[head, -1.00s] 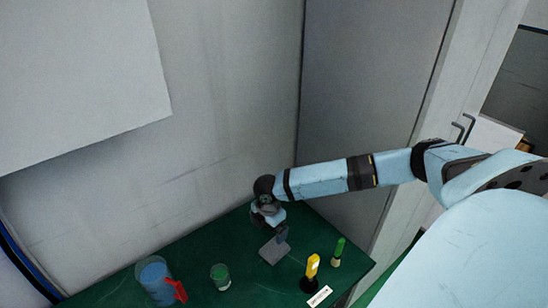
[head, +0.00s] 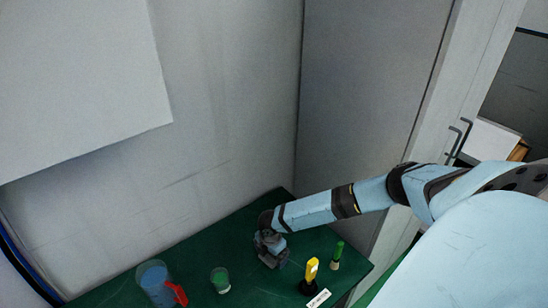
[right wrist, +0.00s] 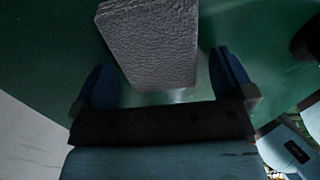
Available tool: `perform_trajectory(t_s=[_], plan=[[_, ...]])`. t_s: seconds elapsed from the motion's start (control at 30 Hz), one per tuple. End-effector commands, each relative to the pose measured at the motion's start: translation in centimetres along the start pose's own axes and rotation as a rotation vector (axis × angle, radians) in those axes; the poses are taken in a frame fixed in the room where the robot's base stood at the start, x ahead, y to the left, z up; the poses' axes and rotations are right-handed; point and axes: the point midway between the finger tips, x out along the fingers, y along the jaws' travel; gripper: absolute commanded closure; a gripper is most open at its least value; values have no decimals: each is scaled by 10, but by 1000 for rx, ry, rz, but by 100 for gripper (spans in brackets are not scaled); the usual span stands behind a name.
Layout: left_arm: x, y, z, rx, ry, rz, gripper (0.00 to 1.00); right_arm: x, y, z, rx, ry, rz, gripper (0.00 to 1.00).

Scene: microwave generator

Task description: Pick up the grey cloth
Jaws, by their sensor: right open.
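The grey cloth (right wrist: 150,42) is a flat, textured rectangular piece in the right wrist view, with its near end between the two blue fingers. My right gripper (right wrist: 160,66) is open, with one finger on each side of the cloth and a visible gap on both sides. In the head view my right gripper (head: 273,260) is low over the green table and hides most or all of the cloth. My left gripper is not in view.
On the green table (head: 240,285) stand a blue jug with a red handle (head: 157,284), a green cup (head: 220,280), a yellow-topped tool on a black base (head: 310,277) and a green-handled item (head: 336,256). A white label (head: 318,299) lies near the front edge. Walls rise behind.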

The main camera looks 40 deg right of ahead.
Motion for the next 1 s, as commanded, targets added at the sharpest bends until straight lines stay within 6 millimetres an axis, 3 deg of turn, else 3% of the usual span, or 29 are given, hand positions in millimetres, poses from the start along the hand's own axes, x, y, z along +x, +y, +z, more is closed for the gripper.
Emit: perform_trajectory(t_s=[0.13, 0.37, 0.77, 0.87, 1.0], plan=[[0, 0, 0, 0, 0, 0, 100, 0, 0, 0, 0, 0, 0, 0], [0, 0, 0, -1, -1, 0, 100, 0, 0, 0, 0, 0, 0, 49], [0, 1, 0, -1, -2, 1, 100, -6, 0, 0, -1, 0, 0, 49], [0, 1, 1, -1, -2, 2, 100, -17, 0, 1, -1, 0, 1, 49], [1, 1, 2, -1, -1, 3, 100, -45, 1, 1, -1, 1, 3, 49]])
